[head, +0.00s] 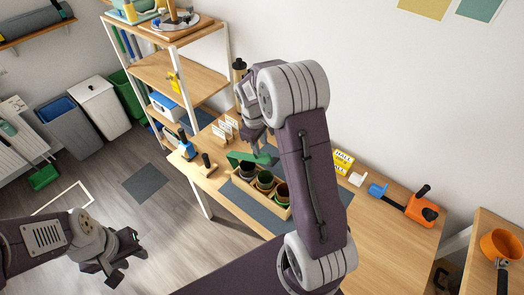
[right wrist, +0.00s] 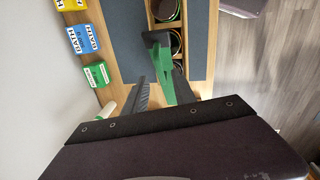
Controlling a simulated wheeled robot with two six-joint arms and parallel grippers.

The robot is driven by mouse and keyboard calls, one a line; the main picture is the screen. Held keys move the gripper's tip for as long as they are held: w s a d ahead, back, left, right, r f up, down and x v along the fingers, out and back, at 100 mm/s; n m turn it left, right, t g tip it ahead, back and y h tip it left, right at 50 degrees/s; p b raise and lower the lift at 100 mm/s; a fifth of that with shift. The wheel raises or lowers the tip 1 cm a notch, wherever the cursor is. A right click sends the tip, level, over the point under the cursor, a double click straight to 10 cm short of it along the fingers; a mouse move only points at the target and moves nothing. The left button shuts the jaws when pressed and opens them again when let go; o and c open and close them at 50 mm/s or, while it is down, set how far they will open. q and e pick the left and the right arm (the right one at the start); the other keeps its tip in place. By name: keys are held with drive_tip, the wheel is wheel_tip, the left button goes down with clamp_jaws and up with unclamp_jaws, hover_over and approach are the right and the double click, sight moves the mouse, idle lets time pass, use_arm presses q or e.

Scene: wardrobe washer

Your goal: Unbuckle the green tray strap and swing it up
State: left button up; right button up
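The green strap (head: 250,158) lies at the far end of a wooden tray (head: 244,184) that holds several dark round pots (head: 264,180). In the right wrist view the strap (right wrist: 160,62) runs down between my right gripper's fingers, close to the right-hand one. My right gripper (right wrist: 160,80) looks open, with a gap between the strap and the left-hand finger. In the head view this gripper (head: 262,150) is at the strap, partly hidden by my arm. The buckle cannot be made out. My left gripper (head: 118,262) hangs open and empty over the floor at lower left.
The tray stands on a grey mat (head: 256,212) on the wooden table. Small label boxes, including a yellow one (head: 343,162), stand along the wall side. An orange tool (head: 422,208) lies at the right. A shelf rack (head: 168,75) rises behind, at left.

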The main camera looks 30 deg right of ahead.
sight(262, 153)
drive_tip(key=f, duration=0.4)
drive_tip(key=shift+s+d, duration=0.1)
drive_tip(key=shift+d, duration=0.25)
drive_tip(key=shift+w+d+f, duration=0.1)
drive_tip(key=shift+w+f, duration=0.2)
drive_tip(key=shift+f, duration=0.15)
drive_tip(key=shift+s+r, duration=0.1)
drive_tip(key=shift+c, duration=0.3)
clamp_jaws()
